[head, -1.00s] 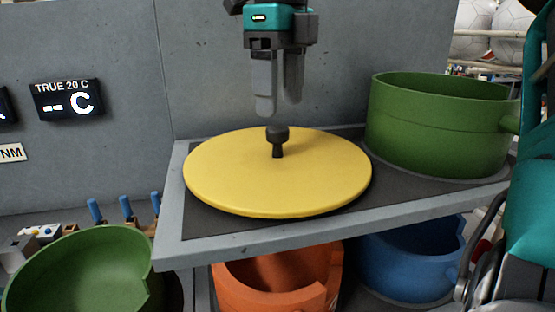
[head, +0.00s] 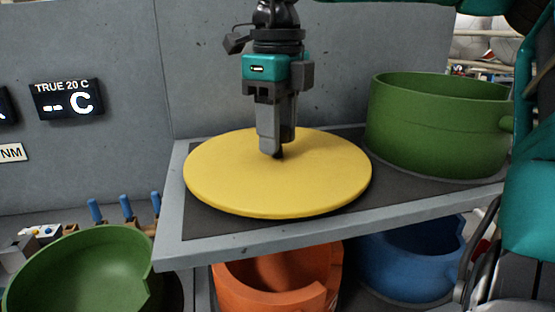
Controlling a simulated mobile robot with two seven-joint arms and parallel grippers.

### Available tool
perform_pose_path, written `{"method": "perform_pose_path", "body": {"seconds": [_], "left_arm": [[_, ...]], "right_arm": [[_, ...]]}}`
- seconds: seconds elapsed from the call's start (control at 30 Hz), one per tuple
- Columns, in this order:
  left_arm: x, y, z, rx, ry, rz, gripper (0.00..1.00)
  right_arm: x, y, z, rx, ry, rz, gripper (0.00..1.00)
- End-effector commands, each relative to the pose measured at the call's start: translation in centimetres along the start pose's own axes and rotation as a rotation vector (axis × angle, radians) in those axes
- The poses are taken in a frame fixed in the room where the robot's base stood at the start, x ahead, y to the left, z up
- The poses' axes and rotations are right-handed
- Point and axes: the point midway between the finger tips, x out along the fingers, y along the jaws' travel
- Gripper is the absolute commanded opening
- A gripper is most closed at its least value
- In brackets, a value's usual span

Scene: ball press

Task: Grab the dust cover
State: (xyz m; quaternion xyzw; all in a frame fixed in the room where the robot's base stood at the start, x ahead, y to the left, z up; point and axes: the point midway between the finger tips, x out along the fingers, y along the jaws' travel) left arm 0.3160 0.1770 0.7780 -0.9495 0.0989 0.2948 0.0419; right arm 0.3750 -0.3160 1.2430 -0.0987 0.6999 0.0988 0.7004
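The dust cover is a flat yellow disc (head: 235,185) lying on the dark top of a grey shelf. Its black knob (head: 279,154) stands at its middle, and only a small lower part shows. My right gripper (head: 277,150) points straight down over the knob, with its grey fingers at the knob and their tips just above the disc. The fingers hide most of the knob, and I cannot tell whether they are closed on it. The disc lies flat. My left gripper is not in view.
A green round container (head: 435,130) stands on the shelf right of the disc. Below the shelf are an orange container (head: 280,290) and a blue one (head: 410,265). A green bowl-like part (head: 85,270) is at lower left. A grey wall (head: 205,70) stands close behind.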

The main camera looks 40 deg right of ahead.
Motion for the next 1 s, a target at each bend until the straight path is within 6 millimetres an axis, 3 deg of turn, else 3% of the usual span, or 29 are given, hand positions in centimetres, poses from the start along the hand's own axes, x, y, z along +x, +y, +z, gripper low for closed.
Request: {"method": "perform_pose_path", "body": {"seconds": [0.4,1.0], "left_arm": [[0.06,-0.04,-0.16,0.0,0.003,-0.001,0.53],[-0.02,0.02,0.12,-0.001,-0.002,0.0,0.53]], "right_arm": [[-0.04,-0.01,0.01,0.0,0.0,-0.001,0.0],[-0.82,-0.03,0.08,0.001,-0.004,-0.003,0.0]]}}
